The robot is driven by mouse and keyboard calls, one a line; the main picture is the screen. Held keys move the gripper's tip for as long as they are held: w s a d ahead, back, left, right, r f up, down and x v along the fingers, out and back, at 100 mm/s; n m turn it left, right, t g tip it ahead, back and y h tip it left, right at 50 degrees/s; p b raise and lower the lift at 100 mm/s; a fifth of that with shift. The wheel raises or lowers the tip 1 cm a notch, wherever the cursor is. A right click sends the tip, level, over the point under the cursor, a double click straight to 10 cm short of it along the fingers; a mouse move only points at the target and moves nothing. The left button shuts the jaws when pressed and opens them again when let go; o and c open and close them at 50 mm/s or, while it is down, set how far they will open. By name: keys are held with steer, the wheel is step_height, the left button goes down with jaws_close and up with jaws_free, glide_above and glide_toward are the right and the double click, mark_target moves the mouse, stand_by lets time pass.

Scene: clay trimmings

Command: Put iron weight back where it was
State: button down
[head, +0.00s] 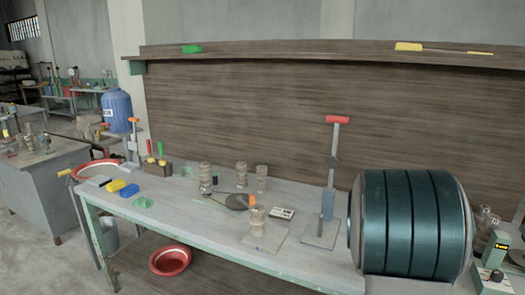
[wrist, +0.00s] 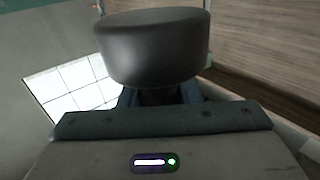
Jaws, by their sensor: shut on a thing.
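The iron weight (wrist: 152,50) is a dark grey, smooth, round block that fills the upper middle of the wrist view. My gripper (wrist: 160,97) is shut on it; only small bluish parts of the fingers show below the weight on either side. The weight hides most of the fingers and what lies straight beyond. I cannot make out my gripper or the held weight in the head view. I cannot tell which spot the weight came from.
A large teal ribbed drum (head: 398,222) lies at the bench's right end. A red-handled upright tool (head: 335,150) stands beside it. A red bowl (head: 170,261) sits below. A white gridded panel (wrist: 75,85) shows in the wrist view.

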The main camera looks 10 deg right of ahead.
steer(key=w+a+f+n+t+y, duration=0.35)
steer(key=w+a+f+t, duration=0.2)
steer(key=w+a, duration=0.2)
steer(key=w+a+f+n+t+y, duration=0.3)
steer(key=w+a+f+n+t, duration=0.3)
steer(key=w, duration=0.3)
steer(key=w+a+f+n+t+y, duration=0.15)
steer(key=a+f+n+y, duration=0.4)
steer(key=a, duration=0.55)
steer(key=w+a+f+n+t+y, duration=0.1)
steer(key=a+f+n+t+y, duration=0.15)
steer(key=a+f+y, duration=0.5)
steer(key=shift+m+t+h, duration=0.35)
steer(key=shift+h, duration=0.4)
steer(key=s+a, duration=0.1)
steer(key=s+a+r, duration=0.1)
steer(key=s, duration=0.1)
steer(key=s+a+r, duration=0.1)
steer(key=shift+s, duration=0.35)
